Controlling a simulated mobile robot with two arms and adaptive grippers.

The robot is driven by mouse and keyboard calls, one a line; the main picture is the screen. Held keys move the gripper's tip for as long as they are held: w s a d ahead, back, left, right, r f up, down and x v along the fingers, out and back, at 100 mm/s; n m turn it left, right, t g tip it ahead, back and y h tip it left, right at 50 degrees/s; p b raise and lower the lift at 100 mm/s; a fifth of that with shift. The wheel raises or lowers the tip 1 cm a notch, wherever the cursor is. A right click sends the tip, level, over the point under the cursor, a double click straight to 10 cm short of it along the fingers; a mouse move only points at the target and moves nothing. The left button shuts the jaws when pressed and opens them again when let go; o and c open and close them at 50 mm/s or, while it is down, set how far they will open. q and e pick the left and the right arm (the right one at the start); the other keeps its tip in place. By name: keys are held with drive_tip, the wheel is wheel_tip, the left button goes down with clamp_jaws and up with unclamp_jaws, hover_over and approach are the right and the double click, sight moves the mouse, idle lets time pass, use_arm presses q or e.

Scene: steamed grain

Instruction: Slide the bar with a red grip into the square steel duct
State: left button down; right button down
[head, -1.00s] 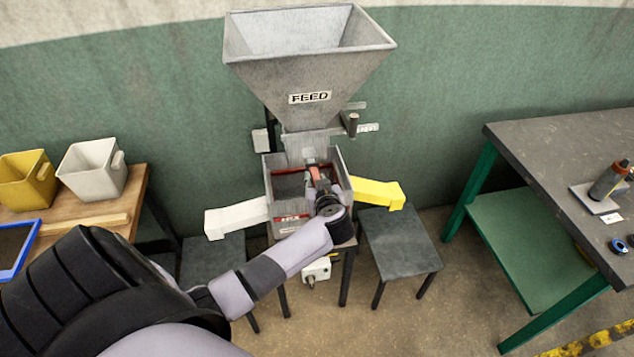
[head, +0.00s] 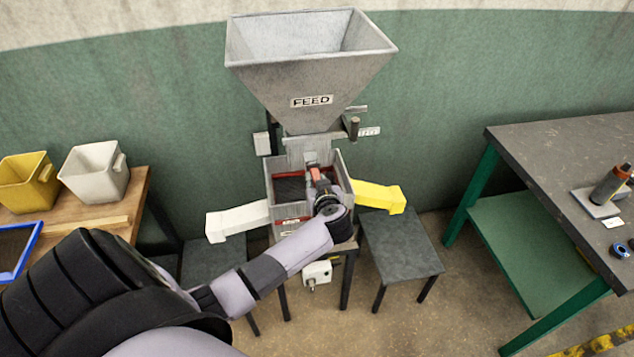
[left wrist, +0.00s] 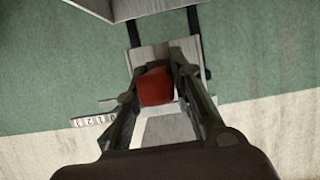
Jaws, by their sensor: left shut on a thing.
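My left gripper (head: 318,182) is over the open steel box of the feed machine and shut on the red grip (head: 315,173) of the bar. In the left wrist view the red grip (left wrist: 156,86) sits between the two fingers, in front of a pale steel surface (left wrist: 150,54). The rest of the bar is mostly hidden by the gripper and the grip. The square steel duct (head: 303,148) seems to be the grey part below the hopper. I cannot tell whether the bar is inside it. My right gripper is not in view.
The steel hopper (head: 311,90) rises above the box (head: 347,184). A white chute (head: 237,222) and a yellow chute (head: 378,195) stick out at its sides, over dark stools. A table with bins (head: 95,172) stands left, a workbench (head: 570,150) right.

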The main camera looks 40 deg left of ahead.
use_arm(q)
drive_tip(key=shift+w+a+r, duration=0.15)
drive_tip(key=shift+w+a, duration=0.3)
drive_tip(key=shift+a, duration=0.05)
idle(0.5)
drive_tip(key=c, duration=1.3)
unclamp_jaws()
drive_tip(key=shift+s+f, duration=0.1)
drive_tip(key=shift+f, duration=0.1)
